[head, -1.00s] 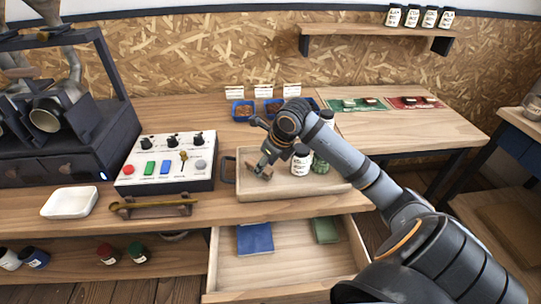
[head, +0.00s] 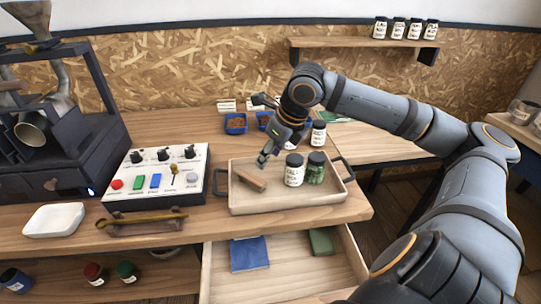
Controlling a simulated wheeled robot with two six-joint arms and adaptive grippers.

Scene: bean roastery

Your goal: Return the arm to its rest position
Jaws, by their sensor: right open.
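My right arm comes in from the right and bends over the tray. Its gripper (head: 268,156) points down, open and empty, above the back of the tray (head: 270,207). A brown wooden block (head: 248,180) lies in the tray, below and left of the fingertips, apart from them. Two dark-lidded jars stand in the tray to the right: one with a white label (head: 294,175) and one with green contents (head: 315,174). My left gripper is out of view.
A control panel (head: 130,195) with buttons and a lever stands left of the tray, beside the dark roaster (head: 70,155). A drawer (head: 285,285) stands open below, holding blue (head: 249,254) and green (head: 321,241) items. Blue bean trays (head: 235,124) and a jar (head: 318,134) stand behind.

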